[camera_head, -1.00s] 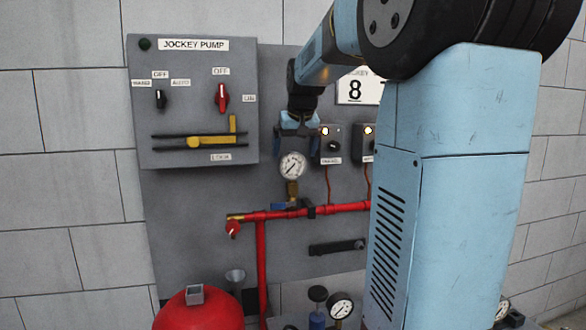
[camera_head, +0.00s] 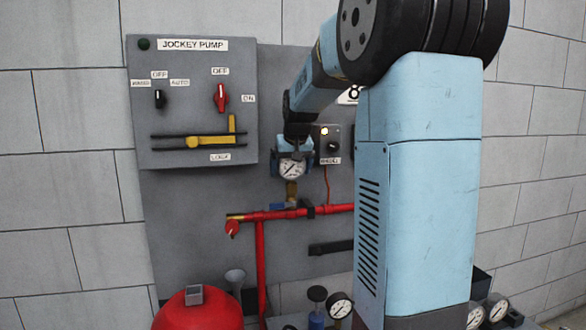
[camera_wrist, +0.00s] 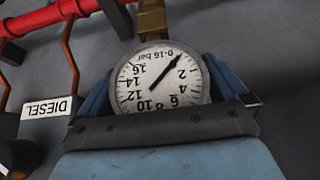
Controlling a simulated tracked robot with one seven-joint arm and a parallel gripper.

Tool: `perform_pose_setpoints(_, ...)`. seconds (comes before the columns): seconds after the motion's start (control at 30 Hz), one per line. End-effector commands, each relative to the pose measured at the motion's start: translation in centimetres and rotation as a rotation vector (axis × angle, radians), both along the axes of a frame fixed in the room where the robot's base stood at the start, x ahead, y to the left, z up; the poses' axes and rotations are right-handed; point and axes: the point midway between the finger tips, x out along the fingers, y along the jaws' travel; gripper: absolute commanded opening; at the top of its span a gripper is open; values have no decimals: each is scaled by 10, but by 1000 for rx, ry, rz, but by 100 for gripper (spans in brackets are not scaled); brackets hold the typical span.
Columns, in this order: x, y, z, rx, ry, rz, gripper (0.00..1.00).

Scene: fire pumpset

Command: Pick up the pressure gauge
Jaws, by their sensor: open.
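The pressure gauge (camera_head: 292,170) has a round white dial and sits upright on a brass stem (camera_head: 291,190) above the red pipe. In the wrist view its dial (camera_wrist: 160,82) appears upside down and reads 0-16 bar. My gripper (camera_head: 292,160) is open, with its blue fingers on both sides of the dial. In the wrist view the gripper (camera_wrist: 161,90) has one finger left and one right of the gauge. I cannot tell whether the fingers touch it. The dial's edge nearest the palm is hidden by the dark gripper bar.
The jockey pump box (camera_head: 190,100) is to the left, and a diesel switch box (camera_head: 328,142) is close right. Other gauges (camera_head: 339,306) sit lower down.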

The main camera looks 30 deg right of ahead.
Motion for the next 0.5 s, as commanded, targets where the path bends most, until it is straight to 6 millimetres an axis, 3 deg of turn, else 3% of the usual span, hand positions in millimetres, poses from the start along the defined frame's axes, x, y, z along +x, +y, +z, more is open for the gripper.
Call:
perform_pose_setpoints(0.07,0,0,0,0,0,0,98)
perform_pose_setpoints(0.5,0,1,1,0,0,0,56)
